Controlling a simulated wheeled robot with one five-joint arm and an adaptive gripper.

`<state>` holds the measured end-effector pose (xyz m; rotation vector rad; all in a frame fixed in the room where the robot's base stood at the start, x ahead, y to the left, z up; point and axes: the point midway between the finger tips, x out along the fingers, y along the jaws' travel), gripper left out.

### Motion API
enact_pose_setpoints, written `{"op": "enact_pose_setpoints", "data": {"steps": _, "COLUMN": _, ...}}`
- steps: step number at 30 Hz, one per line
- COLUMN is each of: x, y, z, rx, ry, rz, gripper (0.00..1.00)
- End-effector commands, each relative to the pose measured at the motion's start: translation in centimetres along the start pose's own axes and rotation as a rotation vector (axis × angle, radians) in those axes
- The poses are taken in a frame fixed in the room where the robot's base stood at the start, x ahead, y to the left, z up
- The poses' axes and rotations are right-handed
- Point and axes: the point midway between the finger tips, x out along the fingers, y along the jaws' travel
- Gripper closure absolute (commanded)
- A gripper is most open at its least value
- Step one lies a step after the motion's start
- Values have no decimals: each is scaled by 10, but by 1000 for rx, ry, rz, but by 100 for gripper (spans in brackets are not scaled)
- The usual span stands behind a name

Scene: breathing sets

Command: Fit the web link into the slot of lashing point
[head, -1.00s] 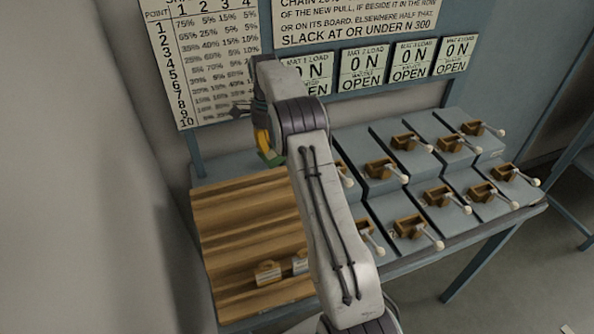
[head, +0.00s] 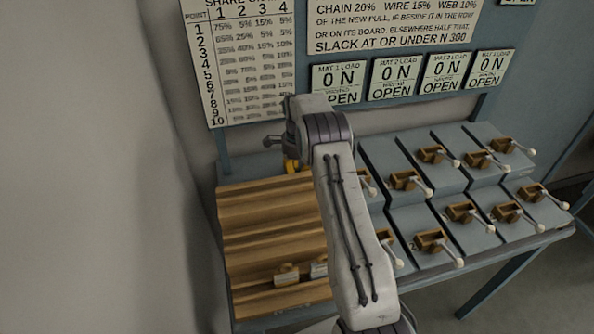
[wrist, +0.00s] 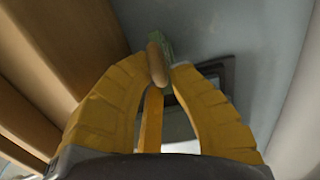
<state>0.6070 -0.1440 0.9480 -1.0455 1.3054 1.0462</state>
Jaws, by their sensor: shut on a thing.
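My gripper (head: 291,166) is at the far end of my arm, above the back of the wooden board and left of the lashing points. In the wrist view its yellow fingers (wrist: 155,68) are shut on a small piece with a tan rounded end and blurred green behind it, taken as the web link (wrist: 165,44). The fingers hide part of it. The lashing points are sloped grey-blue blocks with brown slotted fittings (head: 432,241) and white-knobbed levers, in two rows at right. My arm covers some of the leftmost ones. I cannot tell which lashing point is meant.
A stepped wooden board (head: 270,220) fills the bench's left side, with small labelled pieces (head: 287,273) near its front. Load panels (head: 395,77) reading 0 N and OPEN, and a share chart (head: 250,75), stand behind. A plain wall is close at left.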

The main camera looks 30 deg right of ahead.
Motion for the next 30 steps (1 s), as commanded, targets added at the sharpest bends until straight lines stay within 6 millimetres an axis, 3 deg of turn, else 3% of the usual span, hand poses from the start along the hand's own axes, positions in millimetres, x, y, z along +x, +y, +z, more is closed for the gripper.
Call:
{"op": "enact_pose_setpoints", "data": {"steps": 9, "x": 3, "y": 0, "z": 0, "rx": 0, "ry": 0, "rz": -2, "gripper": 100}}
{"op": "enact_pose_setpoints", "data": {"steps": 10, "x": 2, "y": 0, "z": 0, "rx": 0, "ry": 0, "rz": 0, "gripper": 81}}
{"op": "enact_pose_setpoints", "data": {"steps": 16, "x": 2, "y": 0, "z": 0, "rx": 0, "ry": 0, "rz": 0, "gripper": 63}}
{"op": "enact_pose_setpoints", "data": {"steps": 25, "x": 0, "y": 0, "z": 0, "rx": 0, "ry": 0, "rz": 0, "gripper": 63}}
{"op": "enact_pose_setpoints", "data": {"steps": 30, "x": -13, "y": -1, "z": 0, "rx": 0, "ry": 0, "rz": -5, "gripper": 63}}
